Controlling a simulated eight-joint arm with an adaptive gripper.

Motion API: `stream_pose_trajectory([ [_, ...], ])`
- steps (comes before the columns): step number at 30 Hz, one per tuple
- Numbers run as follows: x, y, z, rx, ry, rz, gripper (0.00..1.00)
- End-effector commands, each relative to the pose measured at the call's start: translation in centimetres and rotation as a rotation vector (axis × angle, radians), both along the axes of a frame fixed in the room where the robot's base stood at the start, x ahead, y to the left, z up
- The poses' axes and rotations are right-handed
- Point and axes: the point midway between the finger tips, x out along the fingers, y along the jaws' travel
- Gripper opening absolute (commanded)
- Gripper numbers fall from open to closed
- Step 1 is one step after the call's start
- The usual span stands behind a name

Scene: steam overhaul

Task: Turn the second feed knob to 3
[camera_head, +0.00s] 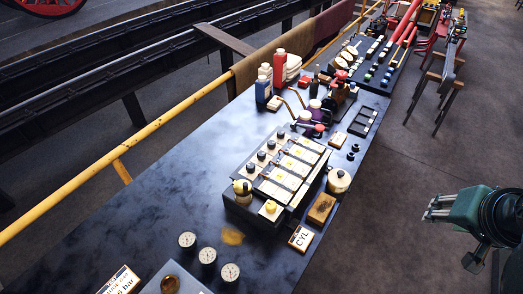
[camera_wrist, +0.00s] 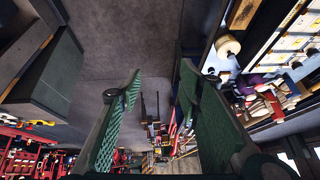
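A dark box (camera_head: 237,205) on the bench carries a slanted row of several black-topped feed knobs (camera_head: 260,156) along its left side. White plates with yellow marks (camera_head: 278,178) lie beside the knobs. The numbers and the knob settings are too small to read, and I cannot tell which knob counts as the second. My gripper (camera_head: 428,208) is out to the right of the bench, over the floor, well apart from the box. In the wrist view its two green pads stand wide apart with nothing between them, so my gripper (camera_wrist: 160,90) is open and empty.
A brass-topped pot (camera_head: 338,181), a wooden block (camera_head: 321,209) and a CYL card (camera_head: 300,238) stand right of the box. Three round gauges (camera_head: 208,256) lie in front. Bottles (camera_head: 263,88) stand behind. The floor (camera_head: 400,240) between bench and gripper is clear.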

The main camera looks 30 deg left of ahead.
Motion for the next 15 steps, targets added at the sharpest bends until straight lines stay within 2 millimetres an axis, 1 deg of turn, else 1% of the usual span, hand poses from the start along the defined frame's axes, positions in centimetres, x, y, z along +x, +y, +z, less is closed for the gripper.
stream_pose_trajectory([
  [1,0.7,0.9,0.5,0.008,0.011,0.002,0.35],
  [4,1.8,2.4,1.1,0.023,0.034,-0.003,0.35],
  [11,4.2,6.2,2.0,0.054,0.090,-0.013,0.35],
  [15,5.6,8.7,2.4,0.069,0.123,-0.020,0.35],
])
